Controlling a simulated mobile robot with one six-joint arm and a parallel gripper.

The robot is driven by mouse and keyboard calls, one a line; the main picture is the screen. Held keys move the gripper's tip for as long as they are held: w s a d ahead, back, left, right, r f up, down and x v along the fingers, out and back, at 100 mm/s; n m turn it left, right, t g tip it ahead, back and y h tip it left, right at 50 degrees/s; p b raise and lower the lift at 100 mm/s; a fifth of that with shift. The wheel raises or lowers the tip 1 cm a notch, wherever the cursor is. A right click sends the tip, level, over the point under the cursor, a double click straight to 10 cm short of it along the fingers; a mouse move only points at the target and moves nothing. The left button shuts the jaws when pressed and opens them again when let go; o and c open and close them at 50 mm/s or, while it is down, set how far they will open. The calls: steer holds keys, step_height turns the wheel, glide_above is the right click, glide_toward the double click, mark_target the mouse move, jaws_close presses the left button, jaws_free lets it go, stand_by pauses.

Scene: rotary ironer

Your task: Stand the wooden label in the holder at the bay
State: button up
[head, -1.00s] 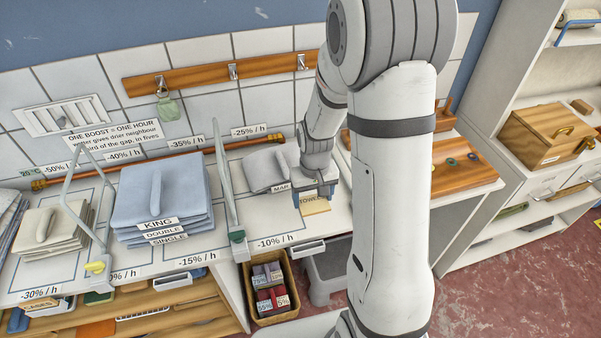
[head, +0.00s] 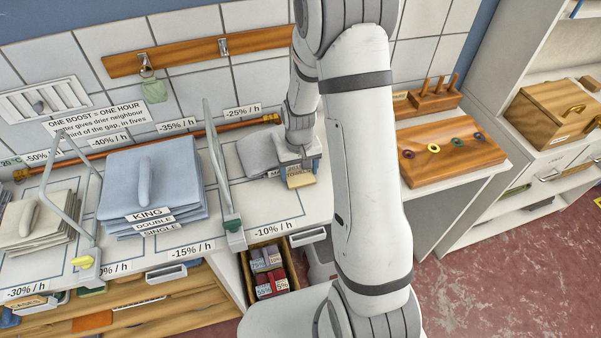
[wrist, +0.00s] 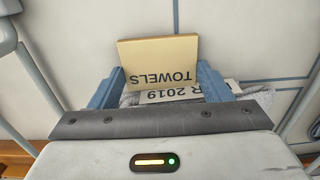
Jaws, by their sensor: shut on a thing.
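The wooden label (wrist: 158,60), a pale plate with the dark word TOWELS, shows upside down in the wrist view between my two blue fingers. My gripper (wrist: 160,82) is shut on it. In the head view my gripper (head: 299,168) is over the right bay of the counter, and the label (head: 300,180) sticks out below it, close above the white top. Whether it touches the top cannot be told.
A grey towel (head: 258,152) with a dated tag lies right beside my gripper. A metal divider (head: 215,165) stands to the left, then blue folded linen (head: 150,195). A basket of boxes (head: 268,275) is under the counter. A wooden pegboard (head: 450,150) is to the right.

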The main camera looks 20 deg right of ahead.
steer(key=shift+w+f, duration=0.2)
steer(key=shift+w, duration=0.05)
steer(key=shift+s, duration=0.1)
steer(key=shift+f, duration=0.2)
steer(key=o, duration=1)
steer(key=shift+r, duration=0.1)
